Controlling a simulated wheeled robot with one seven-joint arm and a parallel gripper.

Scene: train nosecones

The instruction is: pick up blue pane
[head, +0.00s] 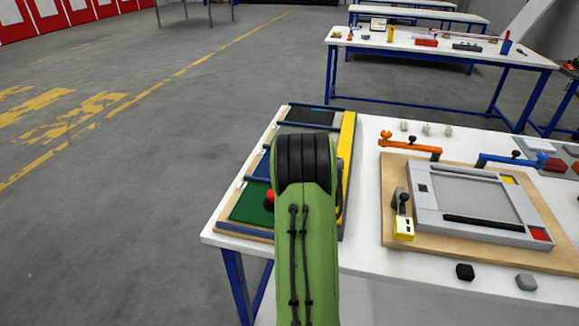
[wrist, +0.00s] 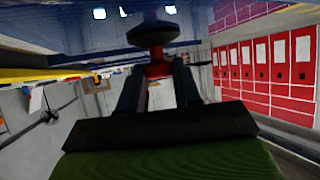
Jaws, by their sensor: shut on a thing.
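The blue pane (head: 262,166) lies in the middle bay of the rack at the table's left end, mostly hidden behind my green arm. In the wrist view, my gripper (wrist: 158,82) is shut on a small red knob (wrist: 158,71) with a dark round cap, between its two dark fingers. In the head view my arm hides the gripper over the rack. A red knob (head: 269,196) shows just left of the arm. I cannot tell whether the held knob belongs to the blue pane.
A green pane (head: 248,206) lies in the rack's near bay and a dark pane (head: 310,115) in the far one. Right of the yellow rail (head: 346,150) is a wooden board (head: 396,219) with a grey frame (head: 485,233) and orange and blue clamps. Floor at left is clear.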

